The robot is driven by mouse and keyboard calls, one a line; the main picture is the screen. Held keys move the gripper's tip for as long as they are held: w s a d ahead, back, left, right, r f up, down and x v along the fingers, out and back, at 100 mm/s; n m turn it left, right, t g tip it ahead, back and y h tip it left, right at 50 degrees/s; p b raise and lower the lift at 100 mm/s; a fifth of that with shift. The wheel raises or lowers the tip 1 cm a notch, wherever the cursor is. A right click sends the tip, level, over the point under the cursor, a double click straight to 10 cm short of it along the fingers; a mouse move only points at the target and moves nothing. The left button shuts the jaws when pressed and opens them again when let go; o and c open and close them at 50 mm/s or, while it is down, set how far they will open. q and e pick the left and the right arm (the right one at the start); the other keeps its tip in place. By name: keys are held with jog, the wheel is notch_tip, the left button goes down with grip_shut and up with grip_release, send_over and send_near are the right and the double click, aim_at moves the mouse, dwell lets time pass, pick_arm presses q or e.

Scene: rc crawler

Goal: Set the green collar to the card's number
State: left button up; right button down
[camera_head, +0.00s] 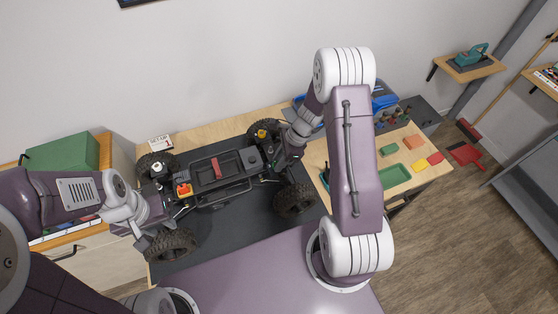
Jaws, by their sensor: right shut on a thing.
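The RC crawler (222,170) stands on the dark mat (235,228), with its black wheels out at the corners. The green collar cannot be made out in this view. A small white card (160,143) with dark and red print lies behind the crawler's left end; its number is too small to read. My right gripper (279,158) is at the crawler's right end, shut on a part there that its own wrist and fingers hide. My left gripper (146,222) is by the front left wheel (171,245); its fingers are too small and covered to read.
A green box (64,154) stands on the cabinet at left. A green tray (393,175) and several coloured blocks lie on the wooden table at right, with a blue bin (384,98) behind. My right arm covers part of the table. The mat's front middle is clear.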

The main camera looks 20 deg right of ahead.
jog(key=shift+w+n+g+p, duration=0.15)
jog(key=shift+n+g+p, duration=0.3)
jog(key=shift+n, duration=0.75)
jog(key=shift+w+n+g, duration=0.1)
jog(key=shift+n+g, duration=0.25)
jog(key=shift+n, duration=0.55)
jog(key=n+g, duration=0.1)
jog(key=n, duration=0.2)
jog(key=shift+w, duration=0.15)
jog(key=shift+w+a+n+g+h+b, duration=0.1)
jog(key=shift+n+g+h+b, duration=0.2)
jog(key=shift+n, duration=0.8)
jog(key=shift+n+g+h+b, duration=0.2)
jog(key=shift+n+g, duration=0.2)
jog(key=shift+n, duration=0.7)
jog(key=c, duration=1.1)
grip_release()
